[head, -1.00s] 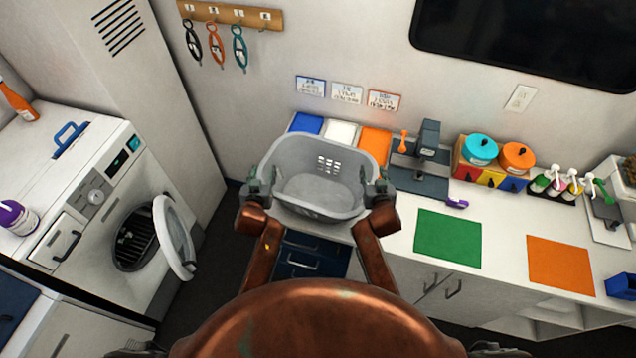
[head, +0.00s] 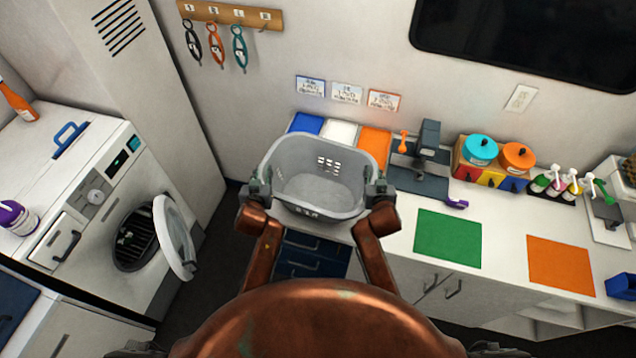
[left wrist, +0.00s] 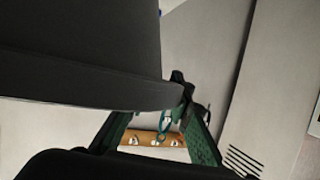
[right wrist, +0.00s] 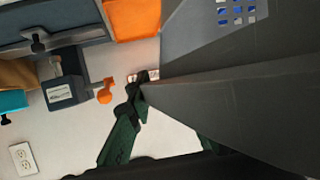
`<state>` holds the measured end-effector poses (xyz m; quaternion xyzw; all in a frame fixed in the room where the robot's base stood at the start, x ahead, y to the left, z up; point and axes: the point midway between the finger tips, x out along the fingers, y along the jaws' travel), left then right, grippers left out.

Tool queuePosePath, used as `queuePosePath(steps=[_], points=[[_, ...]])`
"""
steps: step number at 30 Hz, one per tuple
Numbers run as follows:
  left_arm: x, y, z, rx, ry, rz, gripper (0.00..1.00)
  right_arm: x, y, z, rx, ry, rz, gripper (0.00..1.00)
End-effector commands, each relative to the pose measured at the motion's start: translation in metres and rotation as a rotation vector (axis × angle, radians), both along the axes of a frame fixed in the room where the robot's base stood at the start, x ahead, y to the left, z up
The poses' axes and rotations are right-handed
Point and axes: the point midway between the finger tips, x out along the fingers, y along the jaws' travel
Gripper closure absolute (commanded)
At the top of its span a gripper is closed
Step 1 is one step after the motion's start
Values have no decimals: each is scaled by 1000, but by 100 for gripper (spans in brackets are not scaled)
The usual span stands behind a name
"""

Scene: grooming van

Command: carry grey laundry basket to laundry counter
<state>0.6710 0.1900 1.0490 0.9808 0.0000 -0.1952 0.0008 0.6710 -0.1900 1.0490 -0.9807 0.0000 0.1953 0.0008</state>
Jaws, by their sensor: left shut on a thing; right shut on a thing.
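The grey laundry basket (head: 318,182) is upright and empty, in the middle of the head view. It overlaps the left end of the white counter (head: 500,222); I cannot tell whether its base touches the top. My left gripper (head: 259,184) is shut on the basket's left side, and my right gripper (head: 377,184) is shut on its right side. In the right wrist view the basket's wall (right wrist: 240,95) fills the right part beside green fingers. In the left wrist view a dark surface beside the fingers hides much.
Green (head: 448,238) and orange (head: 560,262) mats lie further right. The washer door (head: 174,238) stands open at left.

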Motion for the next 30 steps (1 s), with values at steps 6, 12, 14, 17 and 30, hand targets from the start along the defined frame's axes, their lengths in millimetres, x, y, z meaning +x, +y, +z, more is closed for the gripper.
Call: queuePosePath(steps=[6,12,14,17,30], points=[[0,0,1,4,-2,-1,100,0,0,2,-4,-3,1,100],[0,0,11,5,-2,-1,100,0,0,11,-4,-3,1,100],[0,0,15,5,-3,-1,100,0,0,16,-5,-3,1,100],[0,0,25,6,-3,-1,100,1,-1,26,-5,-4,1,100],[0,0,53,6,-4,-1,100,1,-1,54,-6,-5,1,100]])
